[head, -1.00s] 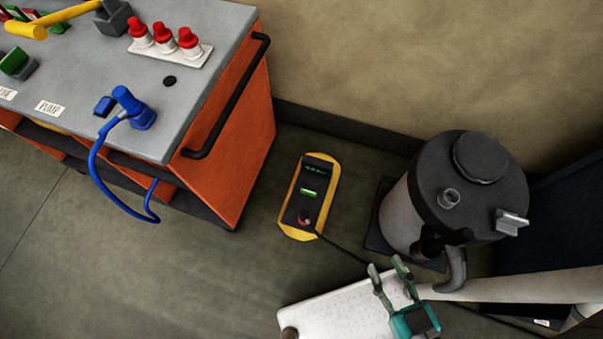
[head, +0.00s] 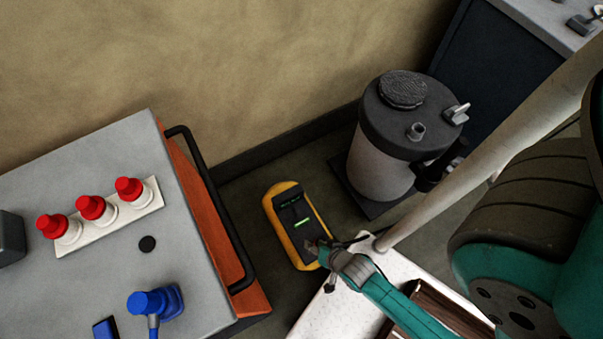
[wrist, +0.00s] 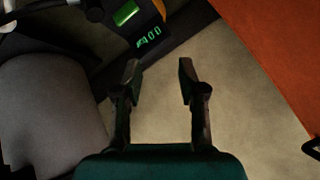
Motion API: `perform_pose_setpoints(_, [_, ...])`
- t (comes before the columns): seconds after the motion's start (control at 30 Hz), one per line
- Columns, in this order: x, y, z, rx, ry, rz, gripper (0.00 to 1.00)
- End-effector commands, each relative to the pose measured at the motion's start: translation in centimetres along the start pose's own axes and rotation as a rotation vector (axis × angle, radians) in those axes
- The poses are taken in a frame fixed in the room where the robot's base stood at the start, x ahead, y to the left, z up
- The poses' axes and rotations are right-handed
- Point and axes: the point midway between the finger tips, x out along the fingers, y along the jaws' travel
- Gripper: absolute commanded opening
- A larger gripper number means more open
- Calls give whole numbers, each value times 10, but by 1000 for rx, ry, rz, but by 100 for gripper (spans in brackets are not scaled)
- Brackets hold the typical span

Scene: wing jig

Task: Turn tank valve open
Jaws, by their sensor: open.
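The tank (head: 382,165) is a grey cylinder with a black lid, standing by the wall in the head view. A pale lever handle (head: 457,113), which looks like its valve, sticks up at the lid's right edge. A short grey port (head: 416,131) stands on the lid. My gripper (head: 325,263) is left of and below the tank in the head view, apart from the lever and overlapping the yellow meter's lower end. In the wrist view my gripper (wrist: 158,75) is open with nothing between its fingers. A grey rounded body at left there looks like the tank; no lever is recognisable.
The yellow meter (head: 273,208) with a green display lies on the floor. A grey-topped orange cart (head: 110,180) with a black handle and red-capped fittings stands left. A pale pipe (head: 470,170) slants past the tank's right. A white panel (head: 320,315) lies below.

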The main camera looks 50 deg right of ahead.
Motion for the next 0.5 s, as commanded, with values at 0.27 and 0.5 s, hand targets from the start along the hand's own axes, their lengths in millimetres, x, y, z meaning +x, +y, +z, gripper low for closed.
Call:
perform_pose_setpoints(0.27, [111, 25, -5, 404, -132, 243, 41])
perform_pose_setpoints(0.5, [175, 36, -30, 740, -195, 478, 41])
